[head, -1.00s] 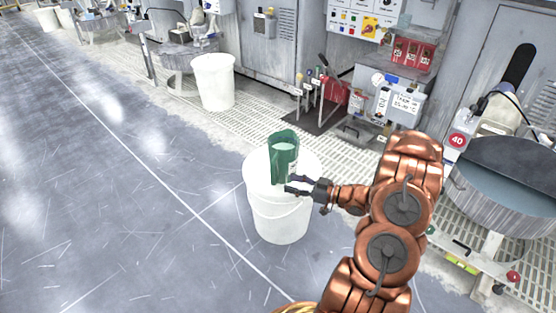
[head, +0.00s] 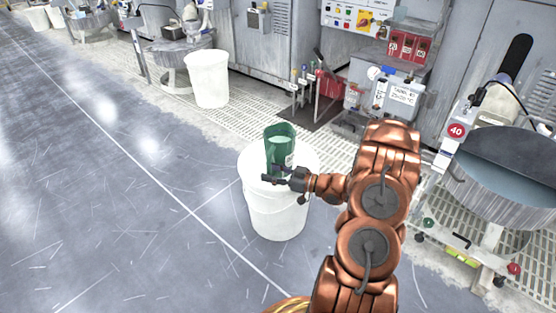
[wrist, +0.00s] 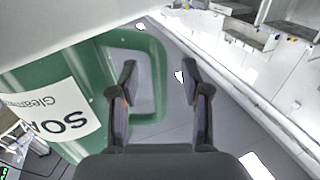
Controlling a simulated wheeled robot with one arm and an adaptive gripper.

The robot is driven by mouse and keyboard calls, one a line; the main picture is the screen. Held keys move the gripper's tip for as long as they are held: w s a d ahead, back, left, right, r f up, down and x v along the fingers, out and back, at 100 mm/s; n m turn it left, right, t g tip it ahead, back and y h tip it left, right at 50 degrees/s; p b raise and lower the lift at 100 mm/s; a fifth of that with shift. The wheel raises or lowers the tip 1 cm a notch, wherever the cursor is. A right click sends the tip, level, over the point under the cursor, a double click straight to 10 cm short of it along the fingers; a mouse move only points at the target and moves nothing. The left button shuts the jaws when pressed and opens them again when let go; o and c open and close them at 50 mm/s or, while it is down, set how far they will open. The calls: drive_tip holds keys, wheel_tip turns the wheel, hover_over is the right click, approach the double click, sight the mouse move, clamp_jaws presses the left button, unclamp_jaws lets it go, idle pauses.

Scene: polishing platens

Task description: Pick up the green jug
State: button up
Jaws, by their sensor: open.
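The green jug (head: 280,139) stands upright on the white lid of a large white bucket (head: 277,215). My gripper (head: 268,175) is open at the near side of the jug, low against it, and covers part of its lower body in the head view. In the wrist view the jug (wrist: 92,62) fills the left side, with a white label and a loop handle (wrist: 160,75). The outer bar of the handle lies between the two open fingers of my gripper (wrist: 158,75). The left finger overlaps the handle's opening. I cannot tell whether either finger touches the handle.
Another white bin (head: 208,80) stands farther back. A round polishing basin (head: 500,190) is at the right. Grey machine cabinets with control boxes (head: 398,92) line the back, behind floor grating. The grey floor (head: 120,200) at left is clear.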

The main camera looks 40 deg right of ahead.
drive_tip(key=shift+w+a, duration=0.25)
drive_tip(key=shift+w, duration=0.15)
clamp_jaws()
idle(0.6)
